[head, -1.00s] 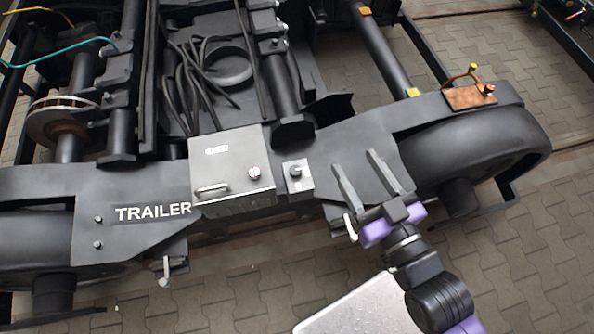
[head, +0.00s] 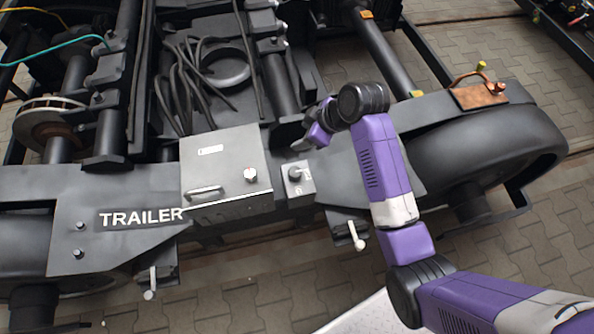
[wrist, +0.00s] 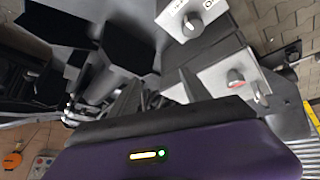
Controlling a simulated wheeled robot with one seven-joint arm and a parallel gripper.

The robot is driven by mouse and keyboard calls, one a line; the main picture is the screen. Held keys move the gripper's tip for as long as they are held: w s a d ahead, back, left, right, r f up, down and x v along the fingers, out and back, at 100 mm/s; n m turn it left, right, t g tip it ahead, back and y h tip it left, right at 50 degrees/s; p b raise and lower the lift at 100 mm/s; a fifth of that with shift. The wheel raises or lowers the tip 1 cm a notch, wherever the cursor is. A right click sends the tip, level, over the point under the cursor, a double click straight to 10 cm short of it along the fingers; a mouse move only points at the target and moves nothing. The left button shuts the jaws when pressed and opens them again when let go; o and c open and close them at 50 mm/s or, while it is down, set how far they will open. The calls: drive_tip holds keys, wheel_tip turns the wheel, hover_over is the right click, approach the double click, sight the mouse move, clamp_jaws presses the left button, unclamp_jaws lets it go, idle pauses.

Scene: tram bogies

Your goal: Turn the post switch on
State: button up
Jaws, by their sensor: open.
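The post switch is a small light grey plate (head: 301,186) with a dark knob, on the dark frame beam just right of the grey box. Small marks show on the plate; I cannot tell for sure which one the knob points to. It also shows in the wrist view as a pale block with a knob (wrist: 192,22) at the top. My gripper (head: 308,140) is open and empty, above the beam, a little behind and right of the switch and apart from it. My forearm hides the beam to the right.
The grey box (head: 222,165) has a handle and its own round knob (head: 250,175). Black cables (head: 190,85) lie behind it. A white-tipped lever (head: 357,238) hangs in front of the beam. A copper plate (head: 480,95) sits above the right wheel.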

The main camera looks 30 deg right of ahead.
sight(295, 172)
drive_tip(key=s+a+f+n+g, duration=0.2)
drive_tip(key=s+f+g, duration=0.1)
drive_tip(key=s, duration=0.3)
drive_tip(key=shift+n+y, duration=0.3)
drive_tip(key=shift+y, duration=0.1)
drive_tip(key=shift+b+x, duration=0.45)
drive_tip(key=shift+x, duration=3.4)
drive_tip(key=shift+w, duration=0.15)
clamp_jaws()
